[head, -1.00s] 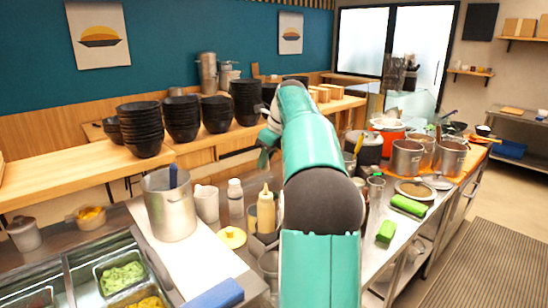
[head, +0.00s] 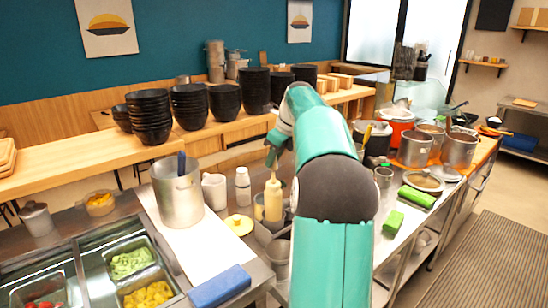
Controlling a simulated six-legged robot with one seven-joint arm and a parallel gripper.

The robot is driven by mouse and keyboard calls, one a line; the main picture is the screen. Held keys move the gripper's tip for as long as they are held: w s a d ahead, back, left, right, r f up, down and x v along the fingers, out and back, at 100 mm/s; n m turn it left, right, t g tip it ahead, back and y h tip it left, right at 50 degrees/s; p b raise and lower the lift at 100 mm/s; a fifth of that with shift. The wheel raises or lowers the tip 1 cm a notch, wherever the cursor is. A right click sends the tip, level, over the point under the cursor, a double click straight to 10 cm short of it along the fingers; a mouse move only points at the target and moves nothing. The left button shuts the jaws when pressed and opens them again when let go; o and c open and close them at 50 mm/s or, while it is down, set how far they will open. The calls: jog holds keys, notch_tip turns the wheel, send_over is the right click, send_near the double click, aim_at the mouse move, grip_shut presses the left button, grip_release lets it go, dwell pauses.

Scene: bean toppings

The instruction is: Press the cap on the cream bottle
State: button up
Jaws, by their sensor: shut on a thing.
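The cream bottle (head: 273,201) is a pale yellow squeeze bottle with a narrow nozzle. It stands upright on the counter, just left of my teal arm. My gripper (head: 271,164) is right above the bottle's top, pointing down. Its fingers are small in the view and look closed. They are shut on the small cap at the nozzle tip, which is too small and covered to make out clearly. Whether the cap is seated on the nozzle cannot be told.
A white bottle (head: 242,186), a pale cup (head: 214,191) and a steel pot (head: 178,195) stand to the left. A yellow lid (head: 239,225) lies in front. Black bowls (head: 190,112) line the wooden shelf behind. A blue cloth block (head: 220,286) lies at the front.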

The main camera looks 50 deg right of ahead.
aim_at(274, 169)
jog(key=shift+f, duration=0.5)
jog(key=shift+f, duration=1.05)
jog(key=shift+f, duration=0.15)
jog(key=shift+f, duration=0.35)
jog(key=shift+f, duration=0.2)
dwell(0.4)
jog(key=o, duration=1.3)
